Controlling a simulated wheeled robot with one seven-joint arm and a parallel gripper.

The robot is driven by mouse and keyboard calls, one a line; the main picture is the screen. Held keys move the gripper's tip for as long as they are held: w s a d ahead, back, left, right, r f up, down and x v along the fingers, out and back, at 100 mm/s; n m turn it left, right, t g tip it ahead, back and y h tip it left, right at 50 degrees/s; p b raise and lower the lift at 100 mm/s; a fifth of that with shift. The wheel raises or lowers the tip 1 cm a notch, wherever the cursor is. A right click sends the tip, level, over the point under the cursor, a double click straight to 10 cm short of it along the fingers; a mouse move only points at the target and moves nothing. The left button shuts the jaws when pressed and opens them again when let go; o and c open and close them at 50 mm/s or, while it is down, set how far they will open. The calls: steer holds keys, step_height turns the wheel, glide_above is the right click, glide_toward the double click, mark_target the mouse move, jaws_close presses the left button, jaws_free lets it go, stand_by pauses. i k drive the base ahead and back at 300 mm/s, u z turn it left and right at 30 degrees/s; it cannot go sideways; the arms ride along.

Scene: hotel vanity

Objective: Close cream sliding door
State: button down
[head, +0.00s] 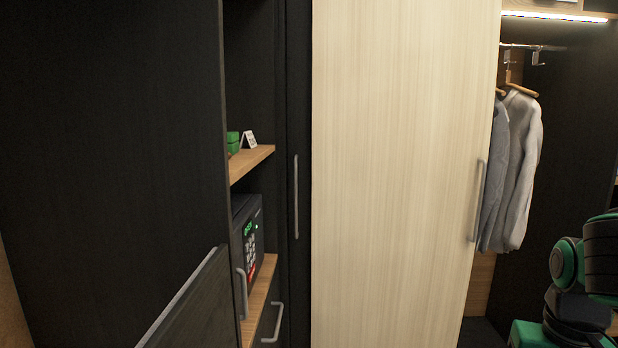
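The cream sliding door (400,170) stands upright in the middle of the head view, with pale vertical wood grain. Its grey bar handle (478,200) is near its right edge. To the right of that edge the wardrobe is open, and grey jackets (515,170) hang inside from a rail. My arm shows at the lower right, in front of the open part and apart from the door. My gripper cannot be made out in this view.
Left of the door are dark cabinet panels (110,150) with grey handles, and wooden shelves holding a black safe (248,245) and a green box (233,142). A dark panel (190,305) juts out at the lower left. A lit strip (555,16) runs above the jackets.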

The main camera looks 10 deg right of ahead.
mark_target(404, 91)
steer(key=u, duration=0.05)
steer(key=i, duration=1)
steer(key=z, duration=0.05)
